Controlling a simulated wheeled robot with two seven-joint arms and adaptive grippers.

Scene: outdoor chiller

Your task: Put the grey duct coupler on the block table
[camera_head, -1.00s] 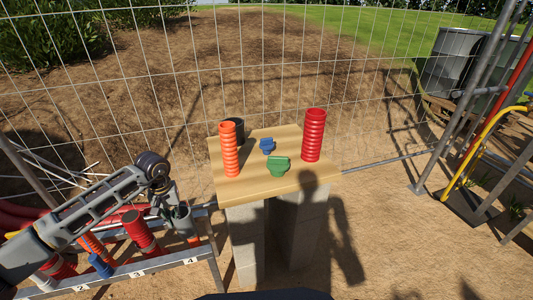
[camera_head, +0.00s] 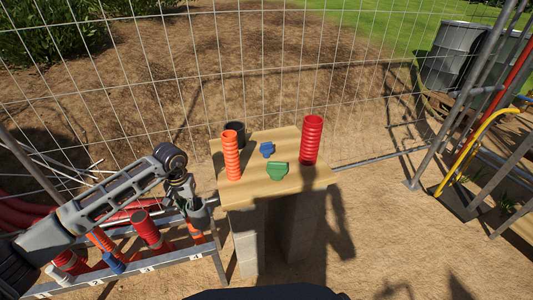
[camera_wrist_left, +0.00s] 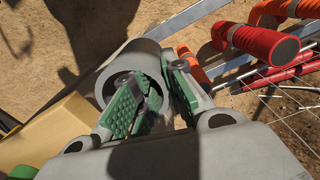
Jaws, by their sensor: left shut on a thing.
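The grey duct coupler (camera_head: 198,217) is a short grey ring held in my left gripper (camera_head: 189,198), above the right end of the metal rack. In the left wrist view the coupler (camera_wrist_left: 120,62) sits between and beyond the green finger pads of my left gripper (camera_wrist_left: 155,95), which is shut on its near end. The pads hide part of its rim. The block table (camera_head: 252,191) has a plywood top on grey blocks and stands to the right of the gripper, apart from it. My right gripper is not in view.
On the table stand an orange corrugated pipe (camera_head: 231,156), a red one (camera_head: 311,140), a dark cylinder (camera_head: 235,131), a blue piece (camera_head: 267,149) and a green piece (camera_head: 278,170). The front left tabletop is bare. A numbered rack (camera_head: 150,264) holds several pipes. Wire fence stands behind.

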